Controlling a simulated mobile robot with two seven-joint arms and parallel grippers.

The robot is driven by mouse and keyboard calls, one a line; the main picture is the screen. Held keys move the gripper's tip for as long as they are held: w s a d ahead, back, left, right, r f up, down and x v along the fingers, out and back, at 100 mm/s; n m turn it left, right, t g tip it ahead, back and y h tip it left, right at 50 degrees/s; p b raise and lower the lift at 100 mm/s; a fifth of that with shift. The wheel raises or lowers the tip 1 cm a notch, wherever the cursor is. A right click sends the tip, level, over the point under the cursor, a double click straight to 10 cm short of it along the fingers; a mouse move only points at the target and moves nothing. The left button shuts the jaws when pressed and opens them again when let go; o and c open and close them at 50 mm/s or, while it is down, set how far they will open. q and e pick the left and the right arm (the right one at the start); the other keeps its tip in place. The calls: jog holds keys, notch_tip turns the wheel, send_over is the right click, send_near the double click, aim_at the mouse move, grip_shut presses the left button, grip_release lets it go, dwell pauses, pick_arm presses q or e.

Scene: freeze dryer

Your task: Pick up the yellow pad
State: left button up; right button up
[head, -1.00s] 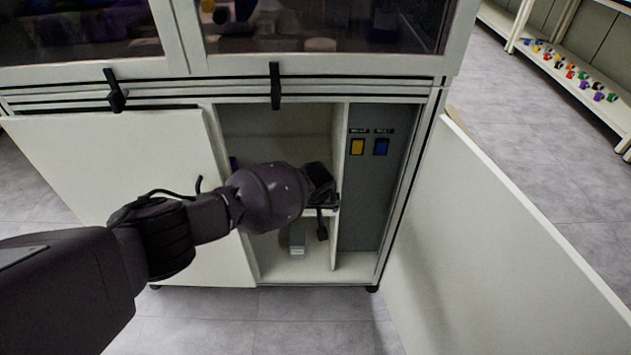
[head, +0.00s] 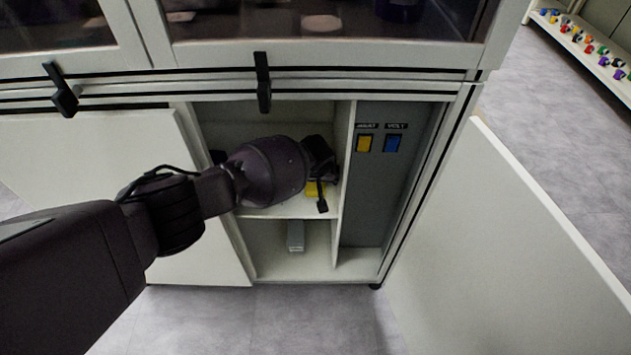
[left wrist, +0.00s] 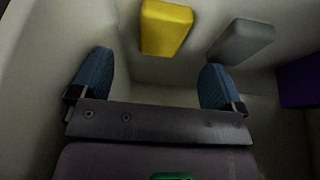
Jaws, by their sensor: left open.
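The yellow pad (left wrist: 165,28) lies in the cabinet compartment, ahead of my left gripper in the left wrist view. In the head view a yellow piece (head: 316,190), mostly hidden behind my left gripper (head: 322,185), shows on the upper shelf. My left gripper (left wrist: 155,85) is open and empty, with its two blue fingertips apart. The pad is beyond the fingertips and not touched by them, roughly between them from side to side. My right gripper is out of view.
A grey block (left wrist: 242,42) lies right of the pad, and a purple thing (left wrist: 298,84) is further right. A small grey box (head: 296,236) sits on the lower shelf (head: 270,268). The divider and the open door (head: 510,240) stand to the right.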

aim_at(315, 184)
pick_arm(q)
notch_tip(315, 184, down, 2)
jog(key=shift+w+f, duration=0.1)
jog(key=shift+w+b, duration=0.3)
jog(key=b+x, duration=0.2)
jog(key=x, duration=0.2)
jog(key=shift+a+f, duration=0.2)
jog(key=shift+f, duration=0.15)
jog(key=shift+w+f, duration=0.2)
jog(key=shift+w+b, duration=0.15)
jog(key=shift+b, duration=0.15)
jog(key=shift+r, duration=0.2)
jog(key=c, duration=1)
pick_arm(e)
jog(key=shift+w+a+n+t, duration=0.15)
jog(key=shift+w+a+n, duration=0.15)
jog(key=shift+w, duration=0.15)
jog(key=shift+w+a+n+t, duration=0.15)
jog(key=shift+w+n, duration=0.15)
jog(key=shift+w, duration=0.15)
